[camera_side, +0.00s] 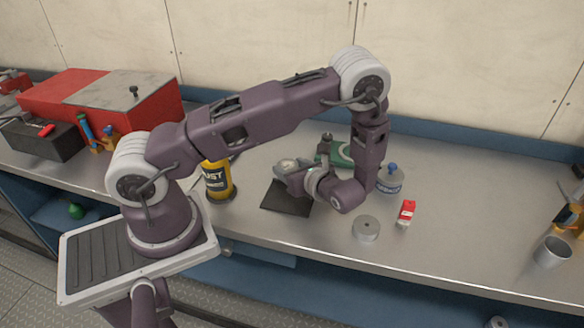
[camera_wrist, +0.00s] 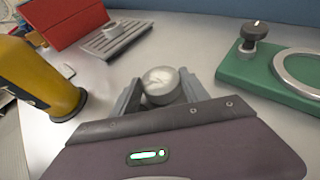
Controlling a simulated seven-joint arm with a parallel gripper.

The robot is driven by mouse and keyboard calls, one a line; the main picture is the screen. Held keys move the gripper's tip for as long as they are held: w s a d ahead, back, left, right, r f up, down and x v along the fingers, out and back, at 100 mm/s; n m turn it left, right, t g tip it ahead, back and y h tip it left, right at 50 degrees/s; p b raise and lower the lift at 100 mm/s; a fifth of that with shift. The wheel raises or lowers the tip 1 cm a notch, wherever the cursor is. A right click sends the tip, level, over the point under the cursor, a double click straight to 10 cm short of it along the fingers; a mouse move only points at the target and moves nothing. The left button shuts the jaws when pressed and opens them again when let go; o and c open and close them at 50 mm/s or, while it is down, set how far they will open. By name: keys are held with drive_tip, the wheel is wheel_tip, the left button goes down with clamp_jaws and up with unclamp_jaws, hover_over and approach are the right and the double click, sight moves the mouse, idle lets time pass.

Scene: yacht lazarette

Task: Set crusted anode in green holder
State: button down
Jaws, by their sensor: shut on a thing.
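My gripper (camera_wrist: 162,92) is shut on the crusted anode (camera_wrist: 163,78), a round grey piece with a whitish, rough top. In the side view the anode (camera_side: 285,164) shows at the jaws, by the back of a dark mat (camera_side: 284,202). I cannot tell how far it is above the bench. The green holder (camera_wrist: 245,74), a flat green base with a pale ring and a black knob on a post, lies to the right of the jaws in the wrist view. In the side view the holder (camera_side: 338,155) stands behind my arm, partly hidden by it.
A yellow can (camera_side: 217,179) stands left of the mat. A blue-capped bottle (camera_side: 391,181), a plain grey disc (camera_side: 366,228) and a small red-and-white box (camera_side: 406,213) are to the right. A metal cup (camera_side: 552,252) stands far right. Bench between them is clear.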

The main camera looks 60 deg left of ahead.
drive_tip(key=c, duration=0.6)
unclamp_jaws()
drive_tip(key=shift+f, duration=0.15)
drive_tip(key=shift+o, duration=0.2)
